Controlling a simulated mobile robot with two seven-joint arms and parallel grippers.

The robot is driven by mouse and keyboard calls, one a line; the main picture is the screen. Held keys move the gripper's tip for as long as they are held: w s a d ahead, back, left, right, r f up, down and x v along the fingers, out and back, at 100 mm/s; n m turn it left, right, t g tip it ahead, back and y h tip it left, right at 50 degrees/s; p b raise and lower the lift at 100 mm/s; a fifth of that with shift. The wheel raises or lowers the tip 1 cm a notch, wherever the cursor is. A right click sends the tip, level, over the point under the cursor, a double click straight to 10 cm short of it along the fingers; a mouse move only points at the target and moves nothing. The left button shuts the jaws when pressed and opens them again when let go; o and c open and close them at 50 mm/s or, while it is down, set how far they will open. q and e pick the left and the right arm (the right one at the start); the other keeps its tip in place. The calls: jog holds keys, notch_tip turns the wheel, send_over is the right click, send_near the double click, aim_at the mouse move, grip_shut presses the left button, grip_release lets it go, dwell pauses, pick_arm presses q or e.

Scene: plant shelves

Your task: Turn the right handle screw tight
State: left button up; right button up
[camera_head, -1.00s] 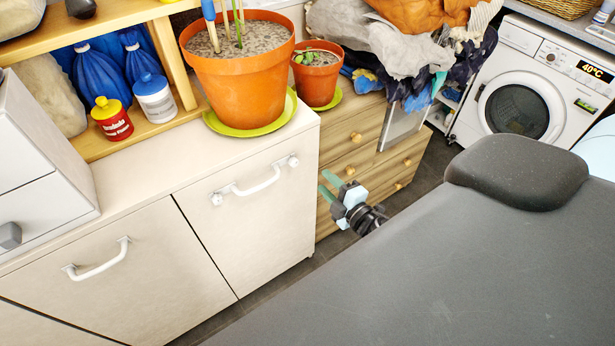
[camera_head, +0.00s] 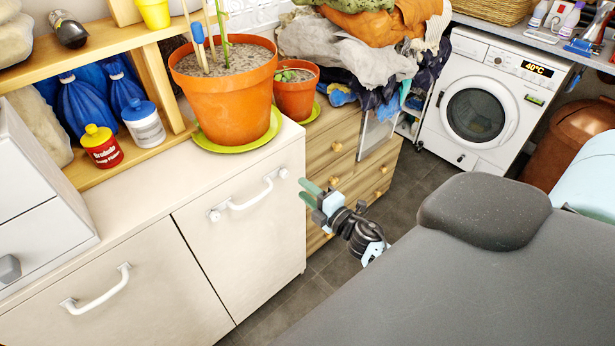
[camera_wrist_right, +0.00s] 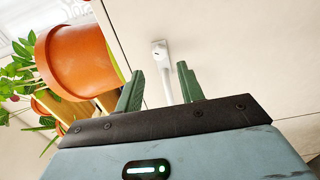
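A white handle (camera_head: 248,198) is fixed at a slant on the right cabinet door (camera_head: 245,240). Its right end mount (camera_head: 283,173) holds the right handle screw, too small to make out in the head view. In the right wrist view the handle's end mount (camera_wrist_right: 160,50) shows a small dark mark on its face, and the bar runs down between the fingers. My right gripper (camera_head: 305,190) is open and empty, just to the right of that mount and apart from it. Its two green fingers (camera_wrist_right: 160,82) point towards the door. My left gripper is not in view.
A large orange pot (camera_head: 225,95) on a green saucer (camera_head: 240,146) stands on the cabinet top above the handle. A wooden drawer unit (camera_head: 345,150) is behind my gripper. Another white handle (camera_head: 97,287) is on the left door. Grey floor (camera_head: 335,270) is free below.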

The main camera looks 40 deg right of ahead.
aim_at(286, 175)
jog(key=shift+w+a+b, duration=0.15)
jog(key=shift+w+b, duration=0.1)
jog(key=shift+w, duration=1.2)
jog(key=shift+w+a+b, duration=0.15)
jog(key=shift+w+b, duration=0.05)
jog(key=shift+w, duration=1.25)
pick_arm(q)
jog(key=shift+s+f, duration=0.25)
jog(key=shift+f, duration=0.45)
pick_arm(e)
jog(key=shift+w, duration=0.5)
jog(key=c, duration=0.7)
jog(key=m, duration=0.1)
jog(key=m+p, duration=0.1)
jog(key=m, duration=0.2)
jog(key=shift+r, duration=0.25)
jog(key=shift+m+p, duration=0.6)
jog(key=shift+m, duration=0.6)
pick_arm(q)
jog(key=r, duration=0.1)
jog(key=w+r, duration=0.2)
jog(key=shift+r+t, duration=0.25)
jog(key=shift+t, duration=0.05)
pick_arm(e)
jog(key=shift+f+m, duration=0.25)
jog(key=shift+m, duration=0.25)
